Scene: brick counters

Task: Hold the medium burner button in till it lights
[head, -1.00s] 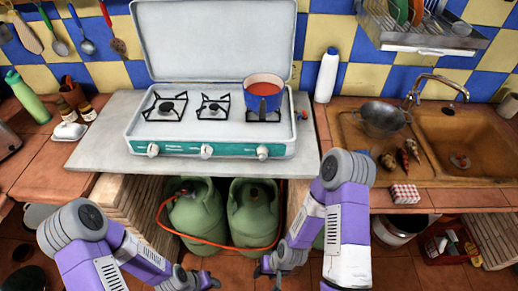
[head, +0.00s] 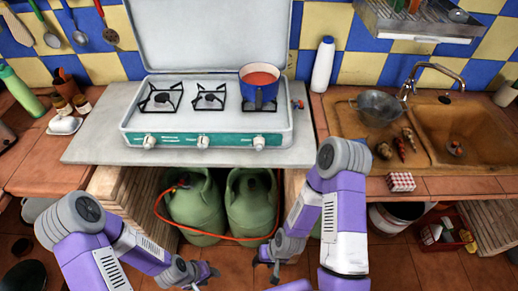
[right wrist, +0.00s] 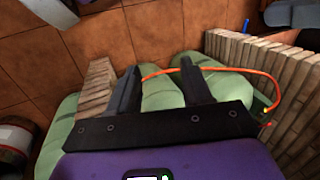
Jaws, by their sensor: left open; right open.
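A white camping stove (head: 225,119) with a teal front strip stands on the grey counter, lid up. Its front has three white knobs: left (head: 149,142), middle (head: 203,142) and right (head: 259,143). I cannot tell which belongs to the medium burner. A blue pot (head: 259,90) with red contents sits on the right burner. The left burner (head: 160,98) and middle burner (head: 209,97) are bare, and no flame shows. My left gripper (head: 207,279) is low, below the counter. My right gripper (head: 266,262) is also low, its fingers apart and empty in the right wrist view (right wrist: 160,85).
Two green gas bottles (head: 194,209) with an orange hose (head: 215,238) stand under the counter. A white bottle (head: 323,65) stands right of the stove. A sink (head: 460,136) is at right. The counter edge before the knobs is clear.

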